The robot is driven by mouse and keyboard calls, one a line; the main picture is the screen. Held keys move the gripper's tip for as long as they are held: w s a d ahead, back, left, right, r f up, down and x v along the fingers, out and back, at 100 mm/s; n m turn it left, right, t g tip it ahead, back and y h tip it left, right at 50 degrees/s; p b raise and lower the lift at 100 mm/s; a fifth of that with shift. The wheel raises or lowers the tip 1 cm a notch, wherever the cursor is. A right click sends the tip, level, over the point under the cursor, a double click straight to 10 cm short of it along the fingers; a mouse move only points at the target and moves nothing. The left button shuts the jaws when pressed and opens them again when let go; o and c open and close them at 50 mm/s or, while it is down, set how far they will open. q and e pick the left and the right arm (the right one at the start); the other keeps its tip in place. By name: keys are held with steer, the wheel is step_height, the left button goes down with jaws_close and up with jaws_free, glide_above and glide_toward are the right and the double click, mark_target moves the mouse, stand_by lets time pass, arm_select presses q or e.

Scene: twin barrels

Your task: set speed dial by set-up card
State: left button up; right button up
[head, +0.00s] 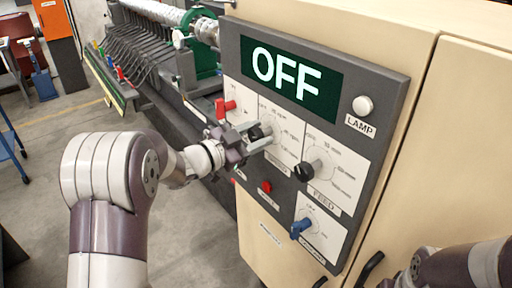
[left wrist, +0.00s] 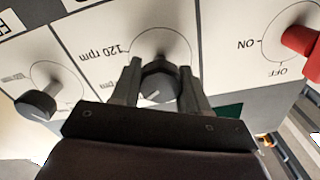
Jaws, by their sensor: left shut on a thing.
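The speed dial (head: 256,132) is a dark knob on the grey control panel (head: 232,60), on a white plate with rpm marks. My left gripper (head: 258,141) is shut on it, one finger on each side. In the left wrist view the dial (left wrist: 158,88) sits between the fingertips, and a white line shows on its face. The "120 rpm" mark (left wrist: 102,50) is readable beside it; other marks are hidden or too small. The display (head: 287,75) reads OFF. My right gripper (head: 397,280) is at the bottom right edge, away from the panel, its fingers unclear. I see no readable set-up card.
Left of the dial is a red ON/OFF switch (head: 225,108); right of it is the black feed knob (head: 304,171). Below are a red button (head: 266,187) and a blue knob (head: 300,228). The lamp (head: 363,105) is pale.

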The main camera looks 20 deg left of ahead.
arm_select(q)
steer(key=shift+r+m+b, duration=0.2)
steer(key=shift+m+b, duration=1)
steer(key=shift+b, duration=0.05)
steer(key=o, duration=1)
steer(key=shift+o, duration=0.2)
steer(key=shift+s, duration=0.1)
steer(key=shift+s+a+f, duration=0.1)
steer(key=shift+f, duration=0.05)
steer(key=b+v, duration=0.3)
steer(key=v, duration=0.9)
steer(key=shift+s, duration=0.15)
